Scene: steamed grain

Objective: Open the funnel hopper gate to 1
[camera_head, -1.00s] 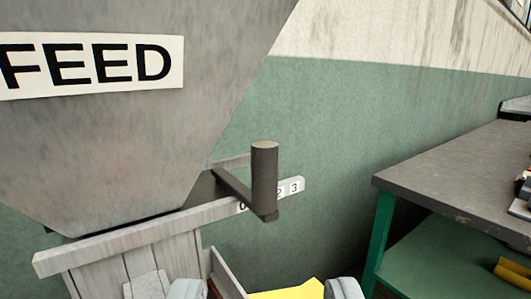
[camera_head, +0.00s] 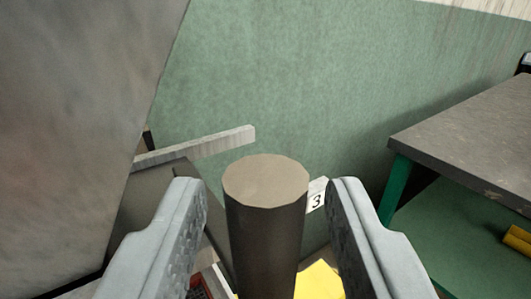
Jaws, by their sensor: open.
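The grey funnel hopper (camera_head: 75,110) fills the left of the view. Its gate handle (camera_head: 265,225) is a dark upright cylinder with a paler top. The handle joins a dark arm (camera_head: 190,195) running left toward the hopper's bottom. A scale plate (camera_head: 317,195) shows the number 3 just right of the handle; its other numbers are hidden behind the handle. My gripper (camera_head: 266,195) is open, with one grey finger on each side of the handle. A gap shows between each finger and the handle.
A pale bar (camera_head: 200,146) sticks out from the hopper behind the handle. A workbench (camera_head: 475,145) with green legs stands at the right, with a yellow item (camera_head: 518,240) on its lower shelf. Something yellow (camera_head: 318,282) lies below the handle. A green wall (camera_head: 300,80) stands behind.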

